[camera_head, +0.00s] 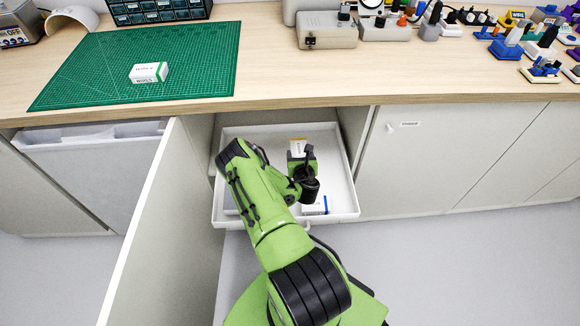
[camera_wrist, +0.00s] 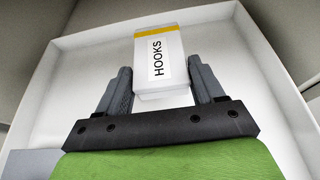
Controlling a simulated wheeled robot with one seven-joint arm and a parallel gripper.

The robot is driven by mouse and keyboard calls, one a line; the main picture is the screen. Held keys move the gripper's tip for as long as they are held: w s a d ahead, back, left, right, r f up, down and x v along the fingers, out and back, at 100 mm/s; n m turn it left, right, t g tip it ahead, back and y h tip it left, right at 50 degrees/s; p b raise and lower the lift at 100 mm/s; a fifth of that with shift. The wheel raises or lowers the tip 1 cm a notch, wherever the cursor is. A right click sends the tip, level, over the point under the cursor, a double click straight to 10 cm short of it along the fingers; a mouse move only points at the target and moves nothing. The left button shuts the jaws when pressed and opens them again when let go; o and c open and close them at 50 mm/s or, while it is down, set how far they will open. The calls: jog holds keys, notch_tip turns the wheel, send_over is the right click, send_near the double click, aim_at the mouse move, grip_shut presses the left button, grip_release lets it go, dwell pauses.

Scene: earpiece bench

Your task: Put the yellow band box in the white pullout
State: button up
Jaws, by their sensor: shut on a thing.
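The yellow band box (camera_wrist: 161,62) is white with a yellow stripe and the word HOOKS; the yellow end also shows in the head view (camera_head: 298,147). My gripper (camera_wrist: 160,85) is shut on it, with one finger at each side. The box is held over the white pullout (camera_head: 345,207), which is drawn out from under the bench. The pullout's white walls and floor surround the box in the wrist view (camera_wrist: 85,40). Whether the box touches the floor of the pullout I cannot tell.
A blue-band white box (camera_head: 314,206) lies in the front of the pullout. A green-band box (camera_head: 149,72) sits on the green mat (camera_head: 190,60) on the bench. An open cabinet door (camera_head: 150,230) stands left of the pullout. The bench edge overhangs behind.

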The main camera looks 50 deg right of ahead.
notch_tip(320, 180, down, 7)
jog(key=shift+f+b, duration=0.15)
jog(key=shift+b, duration=1.1)
jog(key=o, duration=0.6)
jog(key=shift+f, duration=0.1)
jog(key=o, duration=0.5)
jog(key=shift+c, duration=0.2)
